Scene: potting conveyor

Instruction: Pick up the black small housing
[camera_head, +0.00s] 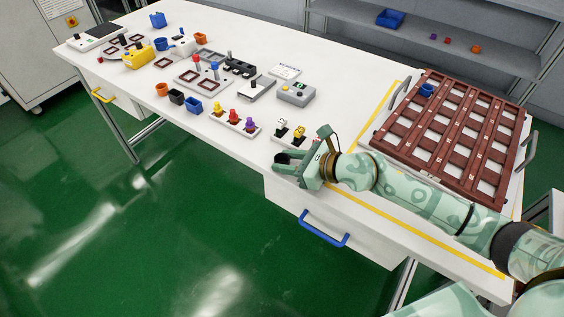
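The black small housing (177,97) stands on the white table (226,151) near its front edge. It sits between an orange housing (161,89) on its left and a blue housing (194,105) on its right. My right gripper (279,163) is over the table's front edge, well to the right of the black housing and apart from it. Its fingers look spread, with a dark gap between them and nothing clearly held. My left gripper is not in view.
A holder with yellow, red and purple parts (235,122) stands between the gripper and the housings. Fixtures (203,80) and a grey button box (296,93) stand behind. A brown tray (376,138) with one blue housing (427,89) lies at the right.

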